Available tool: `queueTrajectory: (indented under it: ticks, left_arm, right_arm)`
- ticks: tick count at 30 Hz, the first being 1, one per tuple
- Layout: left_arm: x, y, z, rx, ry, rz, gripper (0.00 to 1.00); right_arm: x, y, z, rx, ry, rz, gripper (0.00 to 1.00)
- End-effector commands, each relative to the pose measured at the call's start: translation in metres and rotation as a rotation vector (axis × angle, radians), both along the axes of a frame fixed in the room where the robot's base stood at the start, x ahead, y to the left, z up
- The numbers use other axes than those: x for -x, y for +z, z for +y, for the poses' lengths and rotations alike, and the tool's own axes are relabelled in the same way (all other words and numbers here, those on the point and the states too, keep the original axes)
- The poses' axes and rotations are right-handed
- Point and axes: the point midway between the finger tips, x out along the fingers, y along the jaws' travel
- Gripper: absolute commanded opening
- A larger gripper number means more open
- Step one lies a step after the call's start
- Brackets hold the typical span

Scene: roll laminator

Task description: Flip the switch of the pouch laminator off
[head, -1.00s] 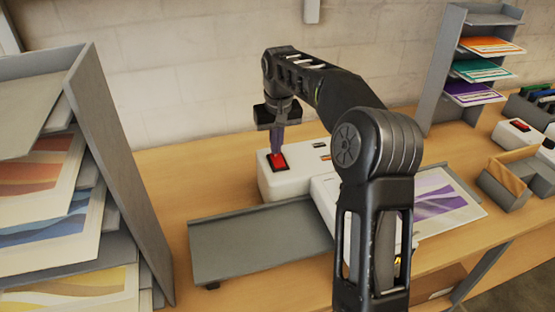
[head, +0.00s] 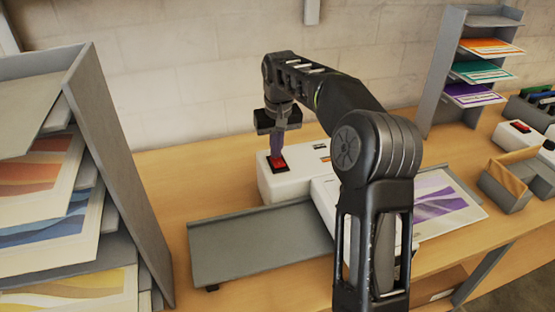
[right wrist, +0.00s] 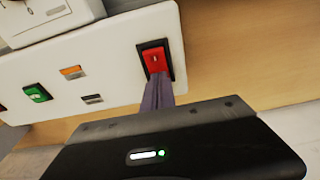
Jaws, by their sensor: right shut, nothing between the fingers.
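The pouch laminator (head: 268,184) is a white machine on the wooden bench, partly hidden behind my right arm. Its red rocker switch (head: 278,165) sits in a black frame at the machine's left end. The red switch also shows in the right wrist view (right wrist: 154,60), with a white mark on it. My right gripper (head: 277,153) is shut and empty, pointing down, with its fingertips at the red switch. In the right wrist view the fingertips (right wrist: 158,82) overlap the switch's lower edge and appear to touch it. My left gripper is not in view.
A green switch (right wrist: 37,93), an orange one and a grey one are on the same panel. A grey tray (head: 255,243) lies in front of the laminator. A grey rack (head: 115,170) of prints stands at left. Another device with a red switch (head: 519,126) is at right.

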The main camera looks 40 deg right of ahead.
Motion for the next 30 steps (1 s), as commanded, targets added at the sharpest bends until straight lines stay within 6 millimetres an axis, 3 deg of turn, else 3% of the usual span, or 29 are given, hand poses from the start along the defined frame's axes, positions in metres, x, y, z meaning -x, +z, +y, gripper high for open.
queueTrajectory:
  ticks: [7,21,30]
  left_arm:
    - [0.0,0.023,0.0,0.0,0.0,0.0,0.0]
    - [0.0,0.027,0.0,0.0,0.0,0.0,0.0]
    - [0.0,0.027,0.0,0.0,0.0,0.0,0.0]
  right_arm:
    - [0.0,0.026,0.0,0.001,0.001,-0.003,0.0]
    - [-0.001,0.062,0.0,0.002,0.0,-0.005,0.0]
    - [-0.001,0.068,0.0,0.001,0.0,-0.003,0.0]
